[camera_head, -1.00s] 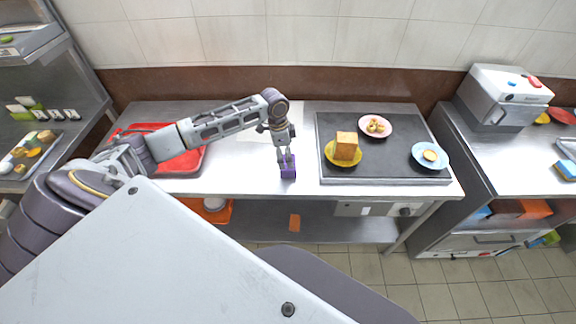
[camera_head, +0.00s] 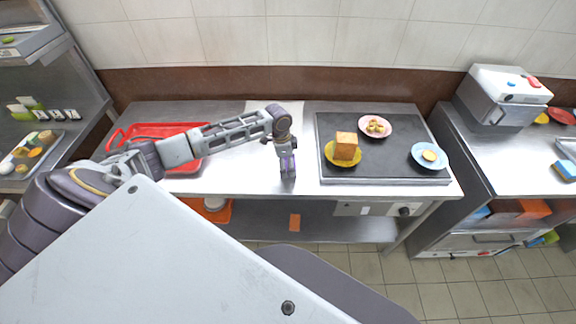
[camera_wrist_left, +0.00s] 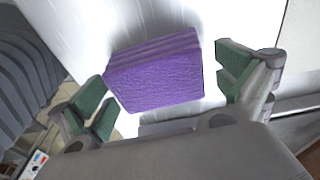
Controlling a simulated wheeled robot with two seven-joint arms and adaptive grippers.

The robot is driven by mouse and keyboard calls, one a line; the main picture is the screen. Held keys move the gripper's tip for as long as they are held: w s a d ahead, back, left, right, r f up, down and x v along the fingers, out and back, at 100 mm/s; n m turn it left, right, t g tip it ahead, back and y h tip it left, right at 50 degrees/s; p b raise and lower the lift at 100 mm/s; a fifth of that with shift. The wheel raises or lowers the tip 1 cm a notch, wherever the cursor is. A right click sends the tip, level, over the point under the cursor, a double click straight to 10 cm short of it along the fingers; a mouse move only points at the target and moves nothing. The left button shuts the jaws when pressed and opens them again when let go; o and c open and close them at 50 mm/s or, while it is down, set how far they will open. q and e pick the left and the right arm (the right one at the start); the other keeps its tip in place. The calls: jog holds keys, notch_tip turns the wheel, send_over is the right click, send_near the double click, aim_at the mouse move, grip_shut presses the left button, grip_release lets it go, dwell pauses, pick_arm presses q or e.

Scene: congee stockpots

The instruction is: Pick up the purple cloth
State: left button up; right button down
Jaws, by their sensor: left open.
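The purple cloth (camera_wrist_left: 155,75) is a folded, block-like stack. In the left wrist view it lies on the bright counter between the two green-padded fingers of my left gripper (camera_wrist_left: 165,90). The fingers are spread, with a visible gap on the right side and a narrower one on the left. In the head view my left gripper (camera_head: 288,172) points down at the counter's front edge, and the cloth is mostly hidden behind its fingers. My right gripper is not in either view.
A dark griddle (camera_head: 390,172) right of the gripper holds a yellow plate (camera_head: 333,158) with a bread block, a pink plate (camera_head: 364,132) and a blue plate (camera_head: 418,160). A red tray (camera_head: 200,162) is to the left. Counter around the gripper is clear.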

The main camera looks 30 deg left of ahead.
pick_arm(q)
jog(key=c, duration=0.9)
jog(key=shift+r, duration=0.1)
jog(key=shift+r, duration=4.95)
jog(key=o, duration=0.4)
jog(key=shift+c, duration=1.4)
jog(key=shift+d+f, duration=0.1)
jog(key=shift+d, duration=0.05)
